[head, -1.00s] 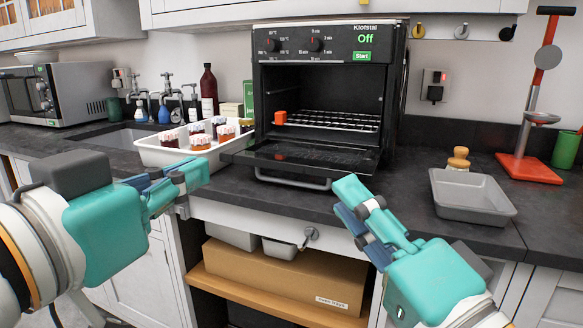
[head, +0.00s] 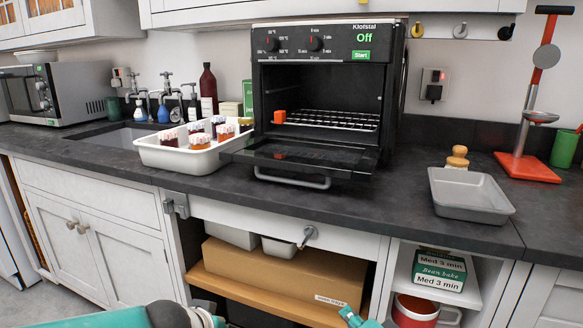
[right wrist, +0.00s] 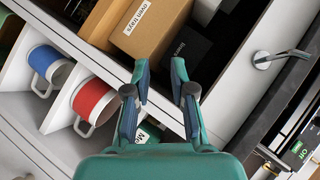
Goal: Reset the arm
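My right gripper (right wrist: 159,70) shows in the right wrist view with its two fingers apart and nothing between them. In the head view only a small teal tip of it (head: 352,317) shows at the bottom edge, in front of the lower shelves. Part of my left arm shows at the bottom left of the head view, low in front of the cabinet; the left gripper's fingers are out of the picture.
The black oven (head: 325,100) has its door (head: 300,158) folded down over the counter. A white tray (head: 180,160) of jars and a grey tray (head: 470,208) stand on the counter. Below are a cardboard box (head: 285,275) and a red mug (head: 413,308). The space above the counter front is clear.

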